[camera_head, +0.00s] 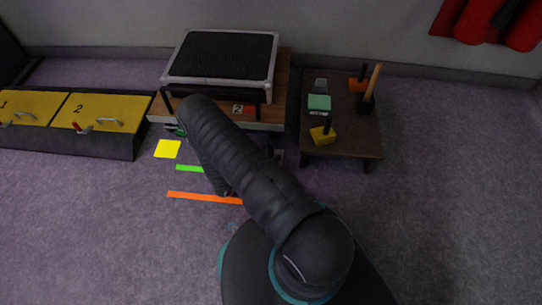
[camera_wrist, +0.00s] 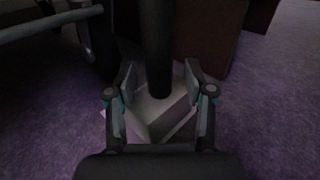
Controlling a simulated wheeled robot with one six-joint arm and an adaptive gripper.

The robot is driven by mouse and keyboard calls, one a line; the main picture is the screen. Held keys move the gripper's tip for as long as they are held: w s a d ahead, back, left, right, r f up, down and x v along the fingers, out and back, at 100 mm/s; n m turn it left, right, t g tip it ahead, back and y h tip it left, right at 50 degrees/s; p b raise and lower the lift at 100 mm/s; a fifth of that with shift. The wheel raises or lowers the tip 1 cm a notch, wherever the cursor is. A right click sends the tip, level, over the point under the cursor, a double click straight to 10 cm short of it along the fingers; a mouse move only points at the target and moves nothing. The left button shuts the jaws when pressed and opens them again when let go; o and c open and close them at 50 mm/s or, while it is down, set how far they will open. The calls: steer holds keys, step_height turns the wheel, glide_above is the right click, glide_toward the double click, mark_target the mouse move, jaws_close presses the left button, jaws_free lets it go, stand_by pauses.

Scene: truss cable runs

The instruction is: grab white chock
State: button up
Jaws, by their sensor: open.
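The white chock (camera_wrist: 158,116) appears as a pale, shaded wedge on the carpet in the wrist view. A thick dark upright handle (camera_wrist: 157,50) rises from it. My gripper (camera_wrist: 160,80) is open, with one finger on each side of the handle and the chock below and between the fingers. I see gaps between the fingers and the handle, and no grip on it. In the head view my arm hides the gripper and most or all of the chock.
A low wooden cart (camera_head: 285,80) carries a dark-topped case (camera_head: 222,55). A small brown table (camera_head: 345,145) beside it holds a yellow block (camera_head: 322,136) and an orange block (camera_head: 357,86), both with dark handles. Yellow-lidded boxes (camera_head: 103,112) stand left. Carpet is free at right.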

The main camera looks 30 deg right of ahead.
jaws_close()
stand_by(0.4)
